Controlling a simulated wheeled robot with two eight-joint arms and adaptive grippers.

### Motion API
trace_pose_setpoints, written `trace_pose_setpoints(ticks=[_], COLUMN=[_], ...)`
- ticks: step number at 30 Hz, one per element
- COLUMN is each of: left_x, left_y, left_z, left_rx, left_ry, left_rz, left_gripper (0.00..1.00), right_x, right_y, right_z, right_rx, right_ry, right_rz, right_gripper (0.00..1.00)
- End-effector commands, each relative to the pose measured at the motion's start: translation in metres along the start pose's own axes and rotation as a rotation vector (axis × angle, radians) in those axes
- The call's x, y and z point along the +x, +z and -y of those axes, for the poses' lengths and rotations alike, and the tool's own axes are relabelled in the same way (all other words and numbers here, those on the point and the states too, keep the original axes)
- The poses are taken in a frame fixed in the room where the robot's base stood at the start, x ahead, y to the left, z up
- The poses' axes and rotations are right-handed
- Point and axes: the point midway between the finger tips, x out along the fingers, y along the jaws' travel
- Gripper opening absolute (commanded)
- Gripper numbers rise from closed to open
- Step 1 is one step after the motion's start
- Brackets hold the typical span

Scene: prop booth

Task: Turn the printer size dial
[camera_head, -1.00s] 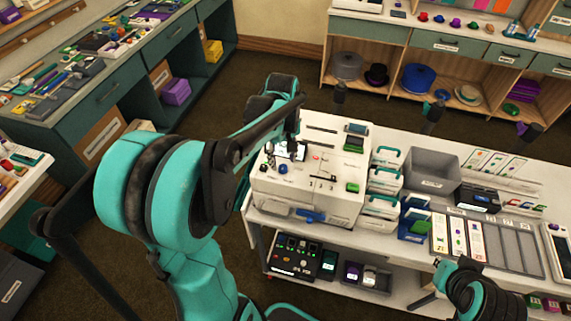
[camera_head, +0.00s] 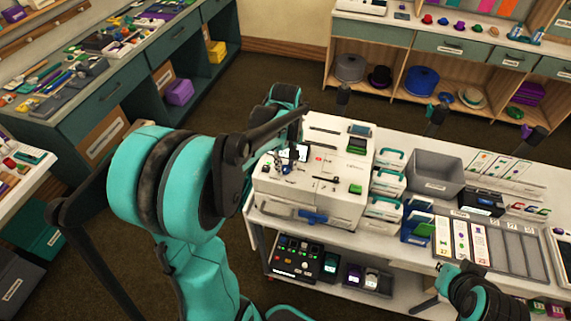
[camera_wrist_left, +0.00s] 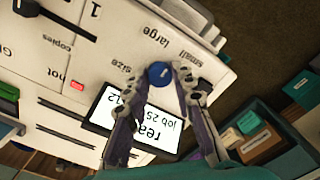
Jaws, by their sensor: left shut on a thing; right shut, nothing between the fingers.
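The printer (camera_head: 330,160) is a white box on a white table, with a screen, slots and green parts on top. Its small round blue size dial (camera_wrist_left: 160,74) sits between the printed words "size", "large" and "small" in the left wrist view. My left gripper (camera_head: 287,166) comes down onto the top left of the printer. In the left wrist view its fingers (camera_wrist_left: 160,80) stand on both sides of the dial and are shut on it. My right gripper (camera_head: 426,304) is low at the bottom right, away from the printer, shut and empty; its fingertips are hard to make out.
The lit printer screen (camera_wrist_left: 135,118) lies close beside the left fingers. Right of the printer stand teal-handled cases (camera_head: 387,183), a grey bin (camera_head: 435,172) and a card tray (camera_head: 500,245). A lower shelf holds a black button panel (camera_head: 297,258).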

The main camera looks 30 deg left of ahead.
Motion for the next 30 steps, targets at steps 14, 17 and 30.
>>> trace_pose_setpoints(ticks=[14,17,30], left_x=[-0.0001,-0.0001,-0.0001], left_y=[0.0000,-0.0001,-0.0001], left_z=[0.0000,0.0000,-0.0001], left_rx=[0.286,0.374,0.685], left_ry=[0.000,0.000,0.000], left_rz=[0.000,0.000,0.000], left_gripper=[0.00,0.00,0.00], right_x=[-0.0015,-0.0019,-0.0029], right_y=[-0.0011,-0.0014,-0.0021], right_z=[0.0000,0.0000,0.0000], right_rx=[0.000,0.000,0.000], right_ry=[0.000,0.000,0.000], right_rz=[0.000,0.000,0.000], right_gripper=[0.00,0.00,0.00])
